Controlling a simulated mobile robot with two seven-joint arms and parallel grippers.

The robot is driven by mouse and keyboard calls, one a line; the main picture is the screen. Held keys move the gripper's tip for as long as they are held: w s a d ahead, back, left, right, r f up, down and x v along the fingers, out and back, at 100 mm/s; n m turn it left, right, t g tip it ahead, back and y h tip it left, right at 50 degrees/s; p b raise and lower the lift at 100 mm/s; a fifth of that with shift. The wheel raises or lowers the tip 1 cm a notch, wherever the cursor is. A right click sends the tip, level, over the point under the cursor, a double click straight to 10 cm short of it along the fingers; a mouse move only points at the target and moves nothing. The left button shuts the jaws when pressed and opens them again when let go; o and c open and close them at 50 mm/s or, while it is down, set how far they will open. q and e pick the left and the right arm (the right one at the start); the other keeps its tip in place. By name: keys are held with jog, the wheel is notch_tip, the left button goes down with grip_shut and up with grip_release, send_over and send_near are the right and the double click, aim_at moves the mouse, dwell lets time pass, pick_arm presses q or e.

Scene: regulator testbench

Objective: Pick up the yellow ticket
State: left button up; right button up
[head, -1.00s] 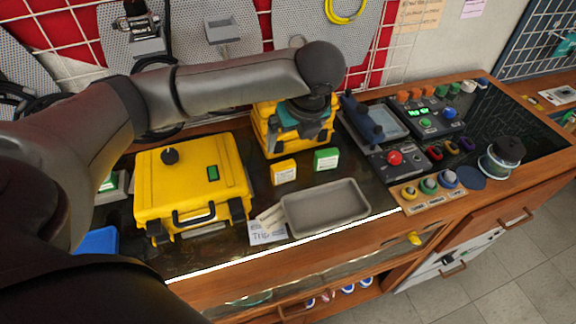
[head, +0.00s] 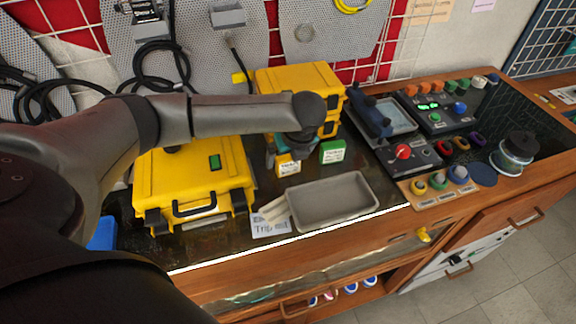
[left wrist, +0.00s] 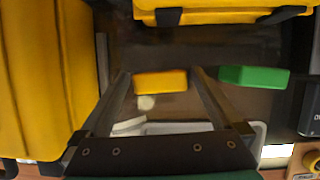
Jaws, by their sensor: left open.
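The yellow ticket (head: 288,167) is a small block with a white label, standing on the dark bench top behind the grey tray. My left gripper (head: 287,148) hangs right over it, pointing down, and hides its top in the head view. In the left wrist view the yellow ticket (left wrist: 161,82) shows between the tips of the two fingers of my left gripper (left wrist: 160,74). The gripper is open and empty. How high the tips are above the ticket I cannot tell. My right gripper is not in view.
A green ticket (head: 333,152) stands close to the right. A grey tray (head: 330,203) lies in front, with a paper label (head: 270,226) beside it. A big yellow case (head: 190,190) is at left, stacked yellow cases (head: 300,80) behind, and a control panel (head: 415,155) at right.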

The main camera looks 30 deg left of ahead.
pick_arm(q)
jog(key=shift+w+a+f, duration=0.1)
jog(key=shift+a+f, duration=0.05)
jog(key=shift+f, duration=0.25)
jog(key=shift+c, duration=0.2)
jog(key=c, duration=1.2)
